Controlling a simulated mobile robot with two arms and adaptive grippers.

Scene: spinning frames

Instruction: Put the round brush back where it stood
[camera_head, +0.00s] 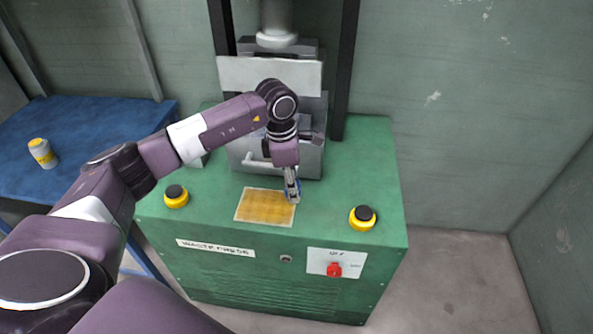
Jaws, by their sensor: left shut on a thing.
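My left gripper (291,189) points down over the green press bench, at the right edge of a yellow rectangular patch (258,207). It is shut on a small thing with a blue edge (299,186). The fingers hide most of that thing, so I cannot tell for certain that it is the round brush. I also cannot tell whether it touches the bench top. No other round brush shows. My right gripper is not in view.
The green bench (367,160) carries a press with a white plate (240,76) behind my gripper. Black-and-yellow buttons stand at left (175,196) and right (362,218). A red switch (334,270) is on the front. A yellow-and-grey can (43,153) stands on the blue table (100,125).

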